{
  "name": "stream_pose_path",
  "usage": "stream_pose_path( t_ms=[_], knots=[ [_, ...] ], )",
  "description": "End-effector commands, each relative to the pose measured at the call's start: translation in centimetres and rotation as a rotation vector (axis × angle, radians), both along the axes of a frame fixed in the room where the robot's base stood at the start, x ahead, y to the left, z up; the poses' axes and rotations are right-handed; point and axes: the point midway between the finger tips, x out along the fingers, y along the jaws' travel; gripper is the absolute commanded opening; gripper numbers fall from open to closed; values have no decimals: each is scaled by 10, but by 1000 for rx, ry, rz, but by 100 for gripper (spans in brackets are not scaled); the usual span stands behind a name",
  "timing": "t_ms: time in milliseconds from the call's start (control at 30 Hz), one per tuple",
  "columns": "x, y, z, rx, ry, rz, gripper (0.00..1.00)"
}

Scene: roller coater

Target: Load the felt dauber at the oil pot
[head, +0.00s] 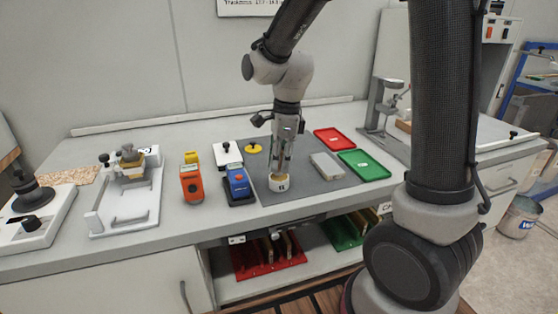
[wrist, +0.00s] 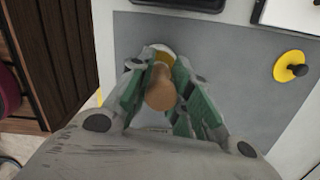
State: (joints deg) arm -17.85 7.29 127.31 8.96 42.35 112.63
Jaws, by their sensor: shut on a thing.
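My gripper (head: 282,168) is above the front part of the grey mat, pointing down. In the wrist view my gripper (wrist: 160,75) is shut around a tan wooden handle (wrist: 161,88), which I take to be the felt dauber's. The dauber's lower end is hidden. The small white pot (head: 278,184), with a yellowish inside, stands on the mat directly under my gripper. Its yellowish part (wrist: 163,55) also shows beyond the handle in the wrist view. I cannot tell whether the dauber touches the oil inside.
An orange device (head: 191,184) and a blue one (head: 237,181) stand left of the pot. A yellow knobbed disc (head: 253,148), a grey block (head: 326,166), a red tray (head: 335,139) and a green tray (head: 364,165) lie around the mat. The bench's front edge is close to the pot.

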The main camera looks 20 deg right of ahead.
Motion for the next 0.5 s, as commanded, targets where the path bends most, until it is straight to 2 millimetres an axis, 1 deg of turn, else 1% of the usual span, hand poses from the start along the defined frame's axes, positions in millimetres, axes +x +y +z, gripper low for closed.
stream_pose_path(
  t_ms=[500],
  knots=[
    [0,0,-6,0,0,0,0]
  ],
)
